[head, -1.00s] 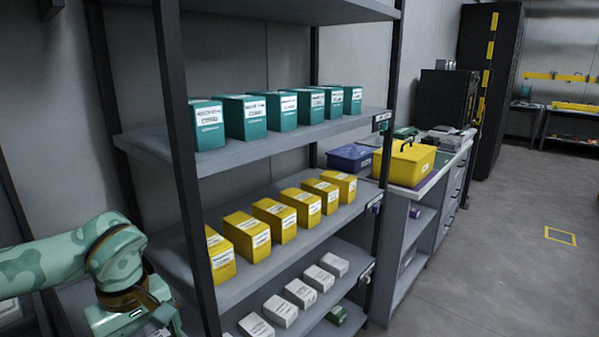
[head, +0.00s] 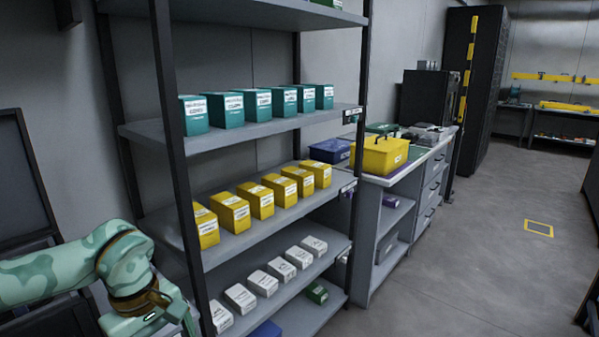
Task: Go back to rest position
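My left arm (head: 125,270), in green camouflage colours, comes in from the left at the bottom of the head view, in front of the shelf's left post. Its gripper lies below the lower edge of the picture and its fingers do not show. My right arm and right gripper are out of the picture. The shelf rack (head: 172,160) stands upright just beyond my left arm. It holds a row of teal boxes (head: 257,105), a row of yellow boxes (head: 262,201) and a row of white boxes (head: 262,283).
A workbench (head: 395,195) with a yellow toolbox (head: 379,155) and a blue bin (head: 330,151) stands right of the rack. A dark cabinet (head: 470,95) is behind. The grey floor (head: 480,270) on the right is clear, with a yellow marked rectangle (head: 539,229).

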